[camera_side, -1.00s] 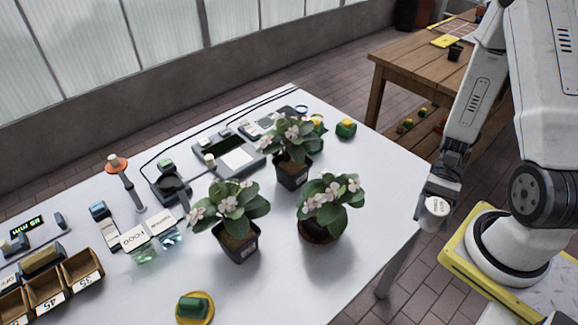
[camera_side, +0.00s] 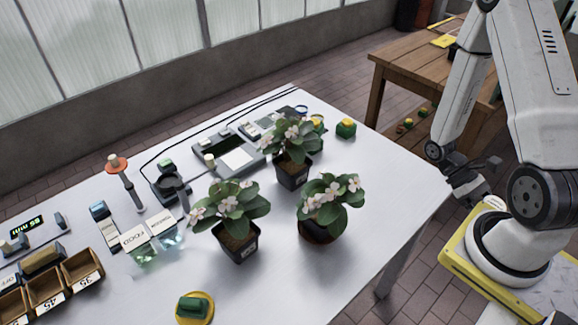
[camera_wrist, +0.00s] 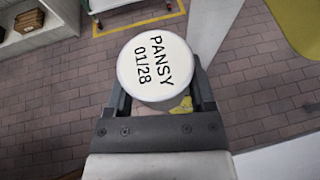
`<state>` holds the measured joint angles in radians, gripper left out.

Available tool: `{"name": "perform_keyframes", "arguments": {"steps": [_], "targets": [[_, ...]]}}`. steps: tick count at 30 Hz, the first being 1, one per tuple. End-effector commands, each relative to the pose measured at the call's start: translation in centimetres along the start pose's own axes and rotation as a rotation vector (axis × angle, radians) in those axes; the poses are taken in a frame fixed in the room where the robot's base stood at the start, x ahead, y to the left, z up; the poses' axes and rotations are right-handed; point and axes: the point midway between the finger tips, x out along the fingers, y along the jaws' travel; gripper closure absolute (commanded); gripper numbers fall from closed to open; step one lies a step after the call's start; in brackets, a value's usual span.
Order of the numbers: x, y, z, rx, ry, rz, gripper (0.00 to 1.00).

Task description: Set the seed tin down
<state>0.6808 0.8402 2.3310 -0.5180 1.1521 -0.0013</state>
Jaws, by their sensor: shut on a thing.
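The seed tin (camera_wrist: 155,65) is a round white tin with "PANSY 01/28" on its lid, seen from above in the wrist view. My gripper (camera_wrist: 161,98) is shut on it, with one finger on each side. In the side view my gripper (camera_side: 482,190) is past the table's right end, close to my base. The tin is small and mostly hidden there. In the wrist view, brick floor shows beyond the tin.
The white table (camera_side: 385,190) holds several potted flowers, with one pot (camera_side: 320,222) nearest its right side. Its right end is clear. A yellow-edged platform (camera_side: 455,245) lies under my base. A wooden table (camera_side: 410,65) stands behind.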

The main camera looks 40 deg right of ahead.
Motion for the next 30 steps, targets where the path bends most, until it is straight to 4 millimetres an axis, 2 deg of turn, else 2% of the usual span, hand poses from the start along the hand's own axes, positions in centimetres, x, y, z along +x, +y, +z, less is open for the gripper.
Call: {"name": "perform_keyframes", "arguments": {"steps": [8, 14, 21, 30], "targets": [[-1.0, 4.1, -0.8, -0.113, -0.006, 0.273, 0.89], [-2.4, 6.8, -1.8, -0.194, -0.009, 0.468, 0.89], [-5.0, 9.6, -3.3, -0.29, -0.013, 0.705, 0.89], [-9.1, 12.0, -5.6, -0.412, -0.018, 1.0, 0.89]]}}
